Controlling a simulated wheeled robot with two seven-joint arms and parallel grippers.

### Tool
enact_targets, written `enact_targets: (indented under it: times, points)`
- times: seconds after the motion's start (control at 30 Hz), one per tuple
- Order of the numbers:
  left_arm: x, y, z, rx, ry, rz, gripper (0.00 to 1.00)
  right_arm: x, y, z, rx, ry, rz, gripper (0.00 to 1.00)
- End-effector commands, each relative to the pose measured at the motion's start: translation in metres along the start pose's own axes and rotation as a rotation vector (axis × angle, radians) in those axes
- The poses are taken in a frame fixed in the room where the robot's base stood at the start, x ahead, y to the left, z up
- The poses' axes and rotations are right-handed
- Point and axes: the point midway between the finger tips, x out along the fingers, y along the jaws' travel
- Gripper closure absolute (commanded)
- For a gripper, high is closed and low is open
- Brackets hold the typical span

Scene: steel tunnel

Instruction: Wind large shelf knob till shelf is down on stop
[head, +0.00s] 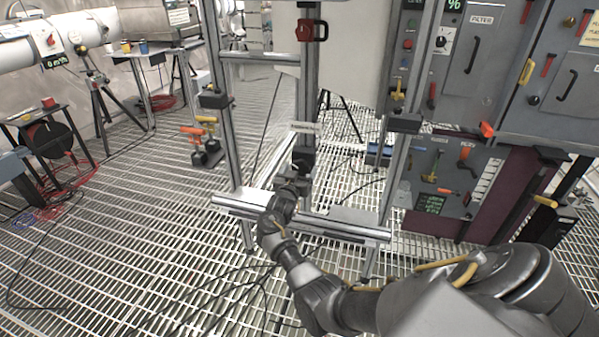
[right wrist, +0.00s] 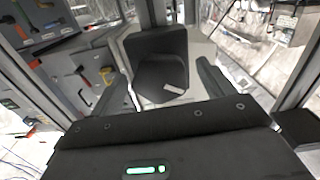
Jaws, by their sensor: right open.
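The dark shelf knob (head: 303,157) sits low on the middle upright of the steel frame. In the right wrist view the knob (right wrist: 160,76) is a black, blocky shape with a small white mark, lying between the two fingers. My right gripper (head: 298,182) is just below and in front of the knob in the head view, and it partly hides that area. Its fingers (right wrist: 164,80) are spread with the knob between them; I cannot tell whether they touch it. A light plate at the foot of the frame (head: 352,217) may be the shelf. My left gripper is not in view.
Steel uprights (head: 226,150) with black blocks (head: 404,123) flank the knob. A bottom rail (head: 300,222) runs across the frame. A grey panel cabinet (head: 480,75) stands at right. Cables cross the grated floor (head: 150,230), which is mostly open at left.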

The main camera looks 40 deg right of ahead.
Motion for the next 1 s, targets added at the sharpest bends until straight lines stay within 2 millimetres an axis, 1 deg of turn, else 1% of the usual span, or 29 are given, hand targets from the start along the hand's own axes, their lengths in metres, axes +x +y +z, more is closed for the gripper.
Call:
enact_targets:
  times: [0.03,0.13,0.4,0.73,0.77,1.0]
  points:
    - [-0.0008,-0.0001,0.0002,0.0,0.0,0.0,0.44,0.0043,0.0002,0.0002,-0.001,0.0,0.001,0.19]
    - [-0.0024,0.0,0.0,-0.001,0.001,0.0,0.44,0.0084,0.0009,0.0001,-0.001,0.0,0.001,0.19]
    - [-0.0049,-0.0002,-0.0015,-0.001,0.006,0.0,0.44,0.0091,0.0007,0.0,0.0,-0.001,0.001,0.19]
    - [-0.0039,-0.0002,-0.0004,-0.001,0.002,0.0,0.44,0.0088,0.0007,0.0001,0.0,-0.001,0.001,0.63]
    - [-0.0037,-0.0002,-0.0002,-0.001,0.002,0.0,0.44,0.0088,0.0007,0.0001,0.0,-0.001,0.001,0.64]
    - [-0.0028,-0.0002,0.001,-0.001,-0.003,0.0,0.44,0.0087,0.0009,-0.0009,-0.026,-0.001,0.001,0.64]
